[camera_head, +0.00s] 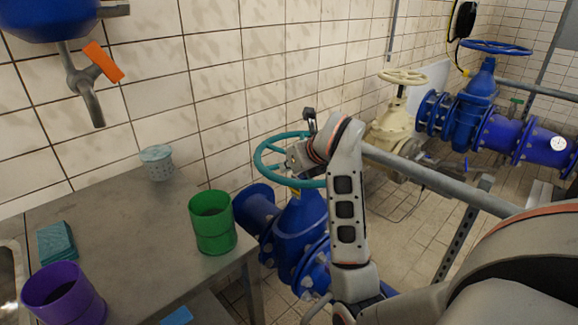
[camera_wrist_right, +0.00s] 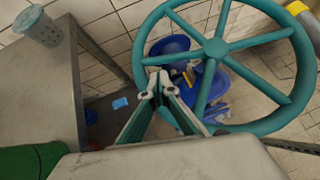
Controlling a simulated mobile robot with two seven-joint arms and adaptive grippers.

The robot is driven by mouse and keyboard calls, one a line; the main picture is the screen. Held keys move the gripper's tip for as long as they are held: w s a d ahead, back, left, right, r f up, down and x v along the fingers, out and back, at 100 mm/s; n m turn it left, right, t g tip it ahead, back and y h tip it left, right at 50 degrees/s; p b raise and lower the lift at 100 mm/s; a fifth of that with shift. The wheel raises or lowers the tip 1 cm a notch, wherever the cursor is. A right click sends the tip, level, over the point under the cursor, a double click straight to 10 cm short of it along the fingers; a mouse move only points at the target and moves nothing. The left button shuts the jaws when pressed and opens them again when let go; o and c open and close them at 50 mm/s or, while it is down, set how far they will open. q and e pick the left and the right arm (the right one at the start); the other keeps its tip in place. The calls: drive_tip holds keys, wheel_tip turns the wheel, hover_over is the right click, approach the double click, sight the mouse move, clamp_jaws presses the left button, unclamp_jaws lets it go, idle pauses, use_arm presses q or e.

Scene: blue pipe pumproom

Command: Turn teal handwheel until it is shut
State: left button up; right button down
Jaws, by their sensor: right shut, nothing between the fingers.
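The teal handwheel (camera_head: 265,149) sits on top of a blue valve (camera_head: 299,228) beside the table, its far and right parts partly hidden by my right arm. In the right wrist view the wheel (camera_wrist_right: 214,48) shows large, with its hub, spokes and most of its rim. My right gripper (camera_head: 297,158) is at the wheel, mostly hidden by my wrist in the head view. My left gripper is not in view.
A grey table (camera_head: 130,222) at left carries a green cup (camera_head: 213,225), a purple cup (camera_head: 64,295), teal cloths (camera_head: 56,242) and a pale perforated cup (camera_head: 156,163). A cream valve (camera_head: 392,127), blue pipework (camera_head: 470,110) and a grey rail (camera_head: 440,180) stand at right.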

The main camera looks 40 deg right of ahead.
use_arm(q)
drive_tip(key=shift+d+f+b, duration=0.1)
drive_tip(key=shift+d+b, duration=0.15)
drive_tip(key=shift+b, duration=0.2)
use_arm(e)
drive_tip(key=x, duration=0.3)
drive_tip(key=shift+w+f, duration=0.1)
drive_tip(key=shift+w, duration=0.1)
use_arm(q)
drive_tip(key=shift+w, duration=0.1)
use_arm(e)
drive_tip(key=shift+w, duration=0.1)
drive_tip(key=shift+w+m+h, duration=0.3)
drive_tip(key=shift+m, duration=0.1)
drive_tip(key=shift+w+a, duration=0.1)
drive_tip(key=shift+w+m+h, duration=0.15)
drive_tip(key=shift+m+h, duration=0.15)
